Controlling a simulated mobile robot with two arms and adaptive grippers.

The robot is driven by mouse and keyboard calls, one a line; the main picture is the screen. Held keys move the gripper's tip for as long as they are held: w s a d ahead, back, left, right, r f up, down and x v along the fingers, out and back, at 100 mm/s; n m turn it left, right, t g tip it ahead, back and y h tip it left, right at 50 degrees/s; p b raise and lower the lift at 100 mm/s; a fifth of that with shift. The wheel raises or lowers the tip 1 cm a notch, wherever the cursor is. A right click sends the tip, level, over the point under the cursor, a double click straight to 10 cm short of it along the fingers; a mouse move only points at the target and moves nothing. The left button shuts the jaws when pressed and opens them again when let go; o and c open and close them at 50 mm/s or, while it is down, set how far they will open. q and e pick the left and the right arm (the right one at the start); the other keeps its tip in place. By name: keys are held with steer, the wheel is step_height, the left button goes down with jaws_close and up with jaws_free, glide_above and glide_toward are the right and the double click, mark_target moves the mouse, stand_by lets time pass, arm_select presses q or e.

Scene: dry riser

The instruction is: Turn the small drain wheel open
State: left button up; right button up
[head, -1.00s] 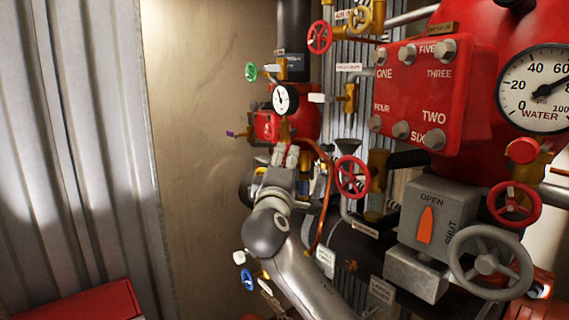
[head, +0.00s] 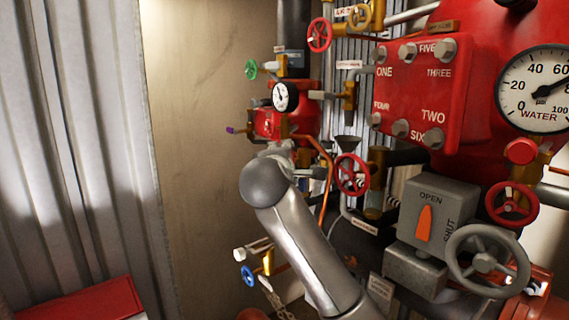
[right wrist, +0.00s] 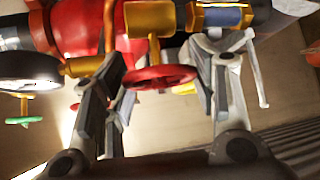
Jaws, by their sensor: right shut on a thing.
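In the right wrist view a small red wheel (right wrist: 160,77) hangs below a yellow fitting (right wrist: 150,20). My right gripper (right wrist: 160,82) has one finger on each side of it and is shut on its rim. In the head view my right gripper (head: 300,165) is below the small gauge and a red valve body (head: 268,123), mostly behind my own wrist. The held wheel cannot be made out there. My left gripper is in neither view.
A small gauge (head: 285,97) and a green wheel (head: 250,69) are just above the hand. A copper pipe (head: 327,170) and another red wheel (head: 352,174) are close on its right. A blue wheel (head: 248,275) is lower left. The wall at left is clear.

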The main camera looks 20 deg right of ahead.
steer(key=shift+f, duration=0.1)
steer(key=o, duration=1.1)
steer(key=shift+c, duration=0.2)
steer(key=v, duration=1.2)
steer(key=shift+d, duration=0.1)
